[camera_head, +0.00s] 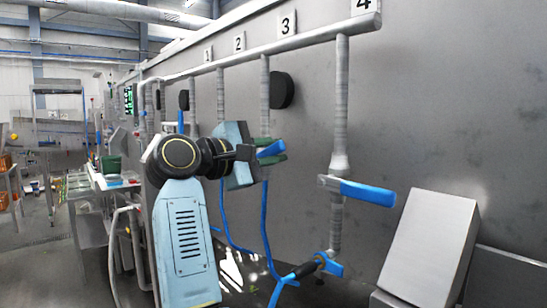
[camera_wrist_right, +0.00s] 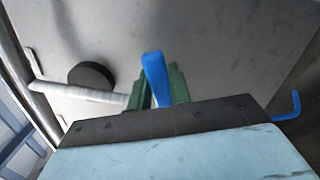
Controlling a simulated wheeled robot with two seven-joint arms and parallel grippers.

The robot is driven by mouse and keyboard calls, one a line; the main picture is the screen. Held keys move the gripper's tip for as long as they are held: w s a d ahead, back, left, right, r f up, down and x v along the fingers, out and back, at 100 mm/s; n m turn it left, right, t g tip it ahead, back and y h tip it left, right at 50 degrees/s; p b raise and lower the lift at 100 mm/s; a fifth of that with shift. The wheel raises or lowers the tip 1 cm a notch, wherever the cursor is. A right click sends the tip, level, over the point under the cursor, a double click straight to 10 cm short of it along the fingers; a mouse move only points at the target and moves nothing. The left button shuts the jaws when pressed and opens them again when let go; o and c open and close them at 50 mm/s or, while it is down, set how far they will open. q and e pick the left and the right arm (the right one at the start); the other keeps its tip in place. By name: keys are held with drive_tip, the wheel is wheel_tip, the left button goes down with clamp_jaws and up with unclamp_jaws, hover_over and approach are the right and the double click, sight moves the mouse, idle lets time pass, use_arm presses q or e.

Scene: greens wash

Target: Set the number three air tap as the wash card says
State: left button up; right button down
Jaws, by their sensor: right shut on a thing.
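The number three plate (camera_head: 287,23) is on the grey wall above the overhead pipe. The third drop pipe (camera_head: 265,95) comes down just left of it. My right gripper (camera_head: 269,151) is at this pipe, its green fingers shut on the blue tap lever (camera_head: 271,148). The lever points right, across the pipe. In the wrist view the blue lever (camera_wrist_right: 155,78) stands between the green fingers (camera_wrist_right: 160,88), and the white pipe (camera_wrist_right: 85,92) runs in from the left. The valve body is hidden behind my gripper. No readable wash card shows. My left gripper is out of view.
The number four tap (camera_head: 367,192) is at right, its blue lever lying across its pipe. Blue hoses (camera_head: 264,215) hang below the third pipe. A black disc (camera_head: 283,90) is on the wall close by. A slanted grey panel (camera_head: 430,245) stands at lower right.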

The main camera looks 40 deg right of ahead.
drive_tip(key=shift+w+r+n+p, duration=0.35)
drive_tip(key=shift+r+n, duration=0.3)
drive_tip(key=shift+n, duration=0.25)
drive_tip(key=c, duration=1.3)
unclamp_jaws()
drive_tip(key=shift+a, duration=0.1)
drive_tip(key=a, duration=0.4)
drive_tip(key=a+b, duration=0.1)
drive_tip(key=a, duration=0.4)
drive_tip(key=s+a, duration=0.1)
drive_tip(key=a, duration=0.3)
drive_tip(key=shift+a, duration=0.15)
